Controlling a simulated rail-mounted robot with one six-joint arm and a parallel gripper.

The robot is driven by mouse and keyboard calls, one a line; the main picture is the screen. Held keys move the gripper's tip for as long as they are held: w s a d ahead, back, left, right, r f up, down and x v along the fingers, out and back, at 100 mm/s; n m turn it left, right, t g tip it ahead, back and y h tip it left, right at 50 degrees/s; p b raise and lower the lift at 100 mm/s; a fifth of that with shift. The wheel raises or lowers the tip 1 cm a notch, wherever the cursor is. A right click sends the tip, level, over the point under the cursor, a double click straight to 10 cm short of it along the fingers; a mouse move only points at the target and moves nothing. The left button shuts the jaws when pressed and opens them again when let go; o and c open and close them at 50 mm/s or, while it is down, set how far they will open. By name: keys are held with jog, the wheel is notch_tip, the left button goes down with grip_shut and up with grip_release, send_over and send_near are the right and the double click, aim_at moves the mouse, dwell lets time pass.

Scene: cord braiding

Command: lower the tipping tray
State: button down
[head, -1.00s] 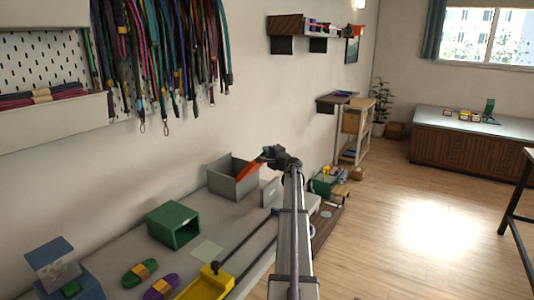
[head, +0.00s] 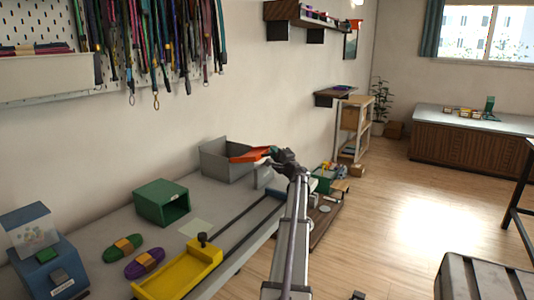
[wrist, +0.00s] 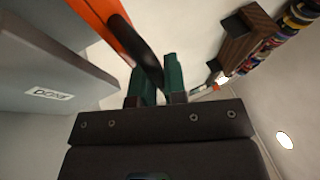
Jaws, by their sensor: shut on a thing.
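The orange tray (head: 248,154) is at the right rim of the grey box (head: 222,168) in the head view. It is close to level, with a slight tilt. My gripper (head: 274,157) is at the tray's right end. In the wrist view the orange tray (wrist: 102,22) shows at the top, with a black handle (wrist: 138,50) running from it to my green fingers (wrist: 159,80). My gripper is shut on this handle. The grey box wall with a DONE label (wrist: 48,94) is to the left in the wrist view. The inside of the tray is hidden.
A green box (head: 160,203), a yellow tray (head: 178,275) with a black knob, cord bundles (head: 124,248) and a blue bin (head: 50,272) stand on the grey bench. Shelves (head: 318,22) hang on the wall. The floor to the right is mostly clear.

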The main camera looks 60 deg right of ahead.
jog(key=f+b, duration=0.2)
jog(key=f, duration=0.1)
jog(key=f+b, duration=0.1)
jog(key=shift+s+a+f+b, duration=0.1)
jog(key=shift+s+f+b, duration=0.25)
jog(key=shift+s+b, duration=0.05)
jog(key=c, duration=1.5)
grip_release()
jog(key=shift+f, duration=0.1)
jog(key=shift+o, duration=0.2)
jog(key=s+a, duration=0.3)
jog(key=s, duration=0.3)
jog(key=s+a, duration=0.3)
jog(key=s, duration=0.4)
jog(key=shift+s+a+f+b, duration=0.15)
jog(key=shift+a+f+b, duration=0.25)
jog(key=shift+b, duration=0.05)
